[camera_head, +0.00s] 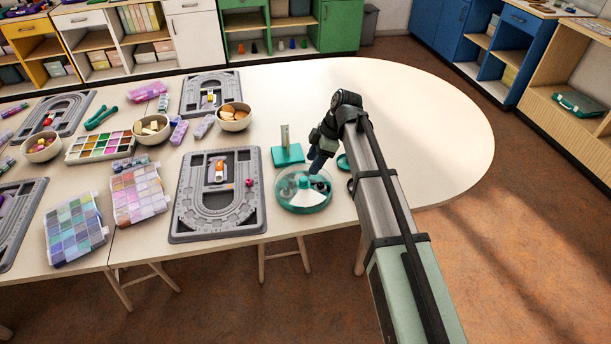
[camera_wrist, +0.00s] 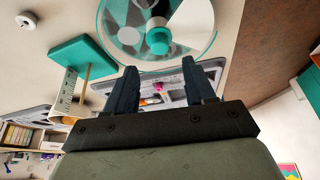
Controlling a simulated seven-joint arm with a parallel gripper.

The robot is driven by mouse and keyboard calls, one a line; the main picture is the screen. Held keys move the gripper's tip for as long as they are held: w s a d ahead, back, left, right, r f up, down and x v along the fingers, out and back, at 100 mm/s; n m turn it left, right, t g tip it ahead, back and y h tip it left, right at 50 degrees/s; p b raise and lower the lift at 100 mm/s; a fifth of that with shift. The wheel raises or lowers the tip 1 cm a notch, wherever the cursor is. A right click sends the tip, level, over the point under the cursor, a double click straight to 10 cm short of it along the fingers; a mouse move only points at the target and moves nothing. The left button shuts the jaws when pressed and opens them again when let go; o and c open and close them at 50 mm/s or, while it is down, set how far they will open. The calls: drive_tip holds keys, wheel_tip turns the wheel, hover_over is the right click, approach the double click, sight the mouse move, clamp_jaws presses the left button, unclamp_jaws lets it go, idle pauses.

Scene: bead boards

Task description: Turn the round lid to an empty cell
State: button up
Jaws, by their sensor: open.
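The round lid (camera_head: 302,197) sits on a round teal-rimmed container near the table's front edge. It has a white part and clear parts, and small dark contents show beneath. In the wrist view the lid (camera_wrist: 190,25) is at the top, with a teal knob (camera_wrist: 158,40) at its middle. My gripper (camera_head: 315,166) is over the back right of the lid in the head view and hides part of it. In the wrist view my gripper (camera_wrist: 158,82) has its two dark fingers apart with nothing held between them. I cannot tell whether it touches the lid.
A teal stand with an upright ruler (camera_head: 286,140) is just behind the lid. A grey bead board (camera_head: 185,205) with a pink bead (camera_head: 249,182) lies to the left. A small teal dish (camera_head: 343,161) is partly behind my arm. The table's right end (camera_head: 440,120) is clear.

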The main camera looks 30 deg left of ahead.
sight(304, 178)
drive_tip(key=shift+x, duration=3.55)
clamp_jaws()
